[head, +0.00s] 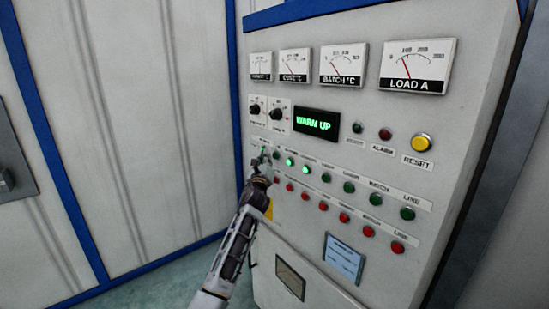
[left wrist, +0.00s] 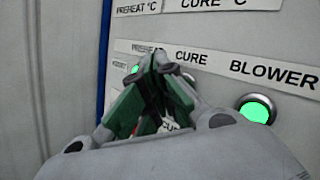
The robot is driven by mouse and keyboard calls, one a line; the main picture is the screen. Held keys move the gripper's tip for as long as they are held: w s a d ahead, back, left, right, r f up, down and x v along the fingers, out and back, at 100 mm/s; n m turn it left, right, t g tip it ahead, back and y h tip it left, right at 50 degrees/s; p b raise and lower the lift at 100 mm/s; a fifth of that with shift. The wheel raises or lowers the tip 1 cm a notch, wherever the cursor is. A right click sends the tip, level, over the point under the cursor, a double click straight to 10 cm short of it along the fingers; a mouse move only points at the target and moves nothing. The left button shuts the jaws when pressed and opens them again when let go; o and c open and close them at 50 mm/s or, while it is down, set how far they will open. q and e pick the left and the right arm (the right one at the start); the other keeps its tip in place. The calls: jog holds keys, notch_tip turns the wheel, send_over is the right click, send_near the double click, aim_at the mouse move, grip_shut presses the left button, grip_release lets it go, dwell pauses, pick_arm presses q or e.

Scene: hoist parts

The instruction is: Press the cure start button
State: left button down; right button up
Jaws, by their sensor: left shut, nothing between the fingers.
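My left gripper (head: 262,161) is shut and empty, at the left end of the button rows on the control panel. In the left wrist view its closed fingertips (left wrist: 166,66) are just below the CURE label (left wrist: 187,57). The cure start button is hidden behind the fingers there. I cannot tell whether they touch it. To the right, the green button under BLOWER is lit (left wrist: 256,109). To the left, a green glow shows beneath the PREHEAT label (left wrist: 134,69). My right gripper is not in view.
The panel display (head: 316,123) reads WARM UP. A row of red buttons (head: 323,206) runs below the green row. A yellow RESET button (head: 421,142) and a red ALARM lamp (head: 385,134) are at upper right. A pale wall stands left of the panel.

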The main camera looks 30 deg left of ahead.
pick_arm(q)
jog(key=shift+w+d, duration=0.15)
jog(key=shift+w, duration=0.2)
dwell(0.7)
jog(key=shift+w+d+b, duration=0.1)
jog(key=shift+w+b, duration=0.15)
jog(key=shift+b, duration=0.05)
dwell(0.7)
jog(key=shift+w+d, duration=0.1)
jog(key=shift+w, duration=0.1)
dwell(0.4)
jog(key=shift+s, duration=0.15)
dwell(0.3)
jog(key=shift+s, duration=0.1)
jog(key=shift+s+a+p, duration=0.35)
jog(key=shift+s+p, duration=0.05)
jog(key=shift+s, duration=0.15)
jog(key=shift+s, duration=0.1)
